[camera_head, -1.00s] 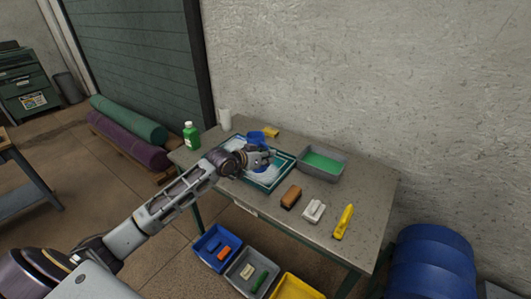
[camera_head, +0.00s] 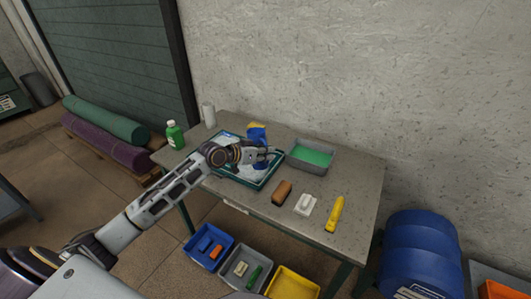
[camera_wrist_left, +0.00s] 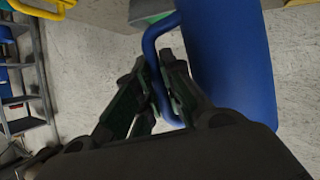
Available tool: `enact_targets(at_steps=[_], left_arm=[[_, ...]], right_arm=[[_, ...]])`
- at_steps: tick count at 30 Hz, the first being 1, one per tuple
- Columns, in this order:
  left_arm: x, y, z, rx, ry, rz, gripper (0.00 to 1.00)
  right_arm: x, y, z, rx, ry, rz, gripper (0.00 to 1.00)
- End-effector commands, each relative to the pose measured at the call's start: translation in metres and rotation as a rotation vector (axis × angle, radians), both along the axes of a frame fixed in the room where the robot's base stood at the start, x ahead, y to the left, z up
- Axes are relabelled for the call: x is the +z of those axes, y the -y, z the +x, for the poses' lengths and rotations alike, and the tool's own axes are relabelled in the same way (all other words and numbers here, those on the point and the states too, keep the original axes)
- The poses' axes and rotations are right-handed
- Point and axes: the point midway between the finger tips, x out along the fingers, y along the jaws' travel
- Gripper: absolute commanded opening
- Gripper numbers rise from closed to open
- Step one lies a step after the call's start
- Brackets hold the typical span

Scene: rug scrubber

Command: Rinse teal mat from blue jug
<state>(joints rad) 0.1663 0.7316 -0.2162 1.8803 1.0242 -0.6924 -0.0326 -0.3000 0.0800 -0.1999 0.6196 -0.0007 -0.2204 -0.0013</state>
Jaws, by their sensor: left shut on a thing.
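The blue jug (camera_head: 257,135) is above the tray on the table, partly hidden by my left gripper (camera_head: 268,157). In the left wrist view, the left gripper (camera_wrist_left: 160,95) is shut on the handle of the blue jug (camera_wrist_left: 228,60). The teal mat (camera_head: 258,182) shows as a teal edge around a pale, whitish wet-looking area, in or at the tray under the gripper; my arm hides much of it. I cannot tell whether water is flowing from the jug. The right gripper is not in view.
A grey tub of green liquid (camera_head: 311,156) stands right of the mat. A brown brush (camera_head: 282,192), a white brush (camera_head: 305,204) and a yellow tool (camera_head: 335,213) lie along the front. A green bottle (camera_head: 175,134) and a white cup (camera_head: 209,116) stand at the left. Bins sit below.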

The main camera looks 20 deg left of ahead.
Motion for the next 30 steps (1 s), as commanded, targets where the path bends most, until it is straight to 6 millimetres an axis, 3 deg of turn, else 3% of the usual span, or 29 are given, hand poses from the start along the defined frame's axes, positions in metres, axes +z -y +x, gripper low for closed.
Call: enact_targets(at_steps=[20,30], left_arm=[[0.0009,-0.0004,0.0005,-0.009,-0.019,-0.027,0.0],[0.0014,0.0014,-0.0007,-0.009,-0.107,-0.143,0.0]], right_arm=[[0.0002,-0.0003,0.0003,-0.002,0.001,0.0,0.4],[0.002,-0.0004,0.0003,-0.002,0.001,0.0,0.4]])
